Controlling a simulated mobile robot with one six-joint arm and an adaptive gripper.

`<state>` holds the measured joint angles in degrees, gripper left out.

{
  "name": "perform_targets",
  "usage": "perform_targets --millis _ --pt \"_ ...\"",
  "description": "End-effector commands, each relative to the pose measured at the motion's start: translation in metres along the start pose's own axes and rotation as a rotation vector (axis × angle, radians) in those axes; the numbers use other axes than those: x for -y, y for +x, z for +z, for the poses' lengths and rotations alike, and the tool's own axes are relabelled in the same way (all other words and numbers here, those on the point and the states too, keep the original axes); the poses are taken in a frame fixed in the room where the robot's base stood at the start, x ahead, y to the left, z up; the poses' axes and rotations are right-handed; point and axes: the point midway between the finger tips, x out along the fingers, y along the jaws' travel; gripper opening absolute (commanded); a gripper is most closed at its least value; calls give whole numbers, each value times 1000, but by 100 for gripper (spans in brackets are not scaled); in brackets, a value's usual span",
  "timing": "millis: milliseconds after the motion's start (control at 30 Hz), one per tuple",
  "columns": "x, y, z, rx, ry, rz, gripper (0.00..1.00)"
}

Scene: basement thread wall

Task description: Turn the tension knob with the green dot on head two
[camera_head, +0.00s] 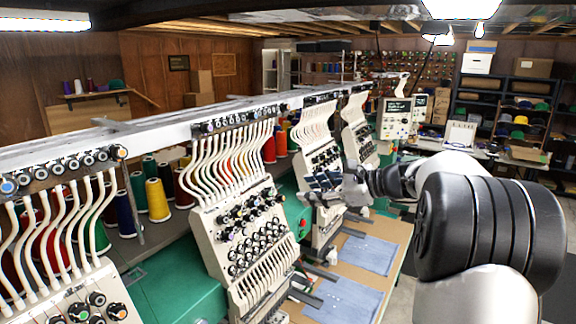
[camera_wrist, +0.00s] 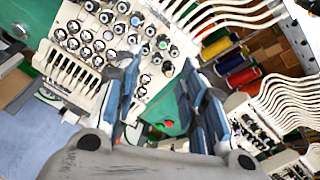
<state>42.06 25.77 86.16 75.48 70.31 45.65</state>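My gripper (camera_head: 322,190) reaches out from the right in the head view, in front of the lower part of an embroidery head (camera_head: 318,158). In the wrist view my gripper (camera_wrist: 163,78) is open and empty, its blue-grey fingers wide apart. A cream head panel (camera_wrist: 75,55) with rows of tension knobs fills the upper left there. The dot colours are small and hard to tell. I cannot tell which head is numbered two.
Nearer heads (camera_head: 240,230) and (camera_head: 65,270) stand left along the green machine (camera_head: 175,285). Thread cones (camera_head: 157,200) stand behind them. Blue cloth (camera_head: 370,254) lies on the table below. Cream thread tubes (camera_wrist: 215,15) run close beside the knobs.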

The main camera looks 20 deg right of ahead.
Motion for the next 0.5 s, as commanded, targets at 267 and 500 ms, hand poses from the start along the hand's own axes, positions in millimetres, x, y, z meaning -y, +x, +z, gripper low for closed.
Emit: perform_targets --millis 267,500 --pt "0 64 1 1 0 2 38" --pt "0 108 1 0 -1 1 38"
